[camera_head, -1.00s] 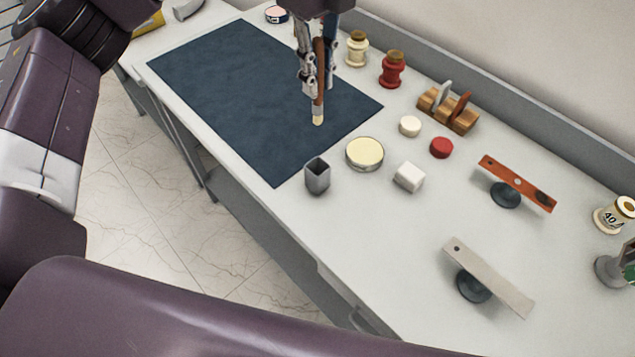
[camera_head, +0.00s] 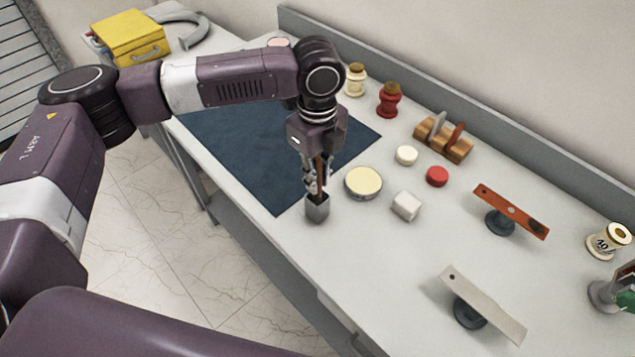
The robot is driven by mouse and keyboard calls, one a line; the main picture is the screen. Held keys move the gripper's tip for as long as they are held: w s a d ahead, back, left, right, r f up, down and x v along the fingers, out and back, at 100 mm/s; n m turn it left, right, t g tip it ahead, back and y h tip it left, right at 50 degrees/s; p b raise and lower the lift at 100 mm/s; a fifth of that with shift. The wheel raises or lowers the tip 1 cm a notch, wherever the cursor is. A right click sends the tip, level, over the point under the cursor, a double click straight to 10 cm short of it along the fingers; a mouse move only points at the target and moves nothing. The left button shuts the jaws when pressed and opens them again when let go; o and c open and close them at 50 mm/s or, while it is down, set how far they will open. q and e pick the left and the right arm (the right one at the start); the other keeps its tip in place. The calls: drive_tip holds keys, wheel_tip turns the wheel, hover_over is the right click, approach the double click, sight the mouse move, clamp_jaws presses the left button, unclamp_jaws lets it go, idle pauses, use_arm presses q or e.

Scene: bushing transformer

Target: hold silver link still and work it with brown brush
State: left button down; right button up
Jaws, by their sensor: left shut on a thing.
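The silver link (camera_head: 492,309), a flat bar with a hole near one end, rests on a dark round stand at the lower right. My left gripper (camera_head: 316,182) points down over the table's front edge area and is shut on the brown brush (camera_head: 319,186). My right gripper is not in view.
A copper-coloured bar (camera_head: 512,211) sits on a similar stand. A round cream tin (camera_head: 363,182), white block (camera_head: 406,206), white cap (camera_head: 406,155) and red cap (camera_head: 437,176) stand near the cup. A wooden rack (camera_head: 443,140) is behind. The table between cup and silver link is clear.

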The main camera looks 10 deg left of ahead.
sight(318, 195)
use_arm(q)
drive_tip(key=shift+f+p, duration=0.9)
drive_tip(key=shift+f, duration=0.5)
drive_tip(key=shift+f, duration=0.2)
drive_tip(key=c, duration=1.9)
unclamp_jaws()
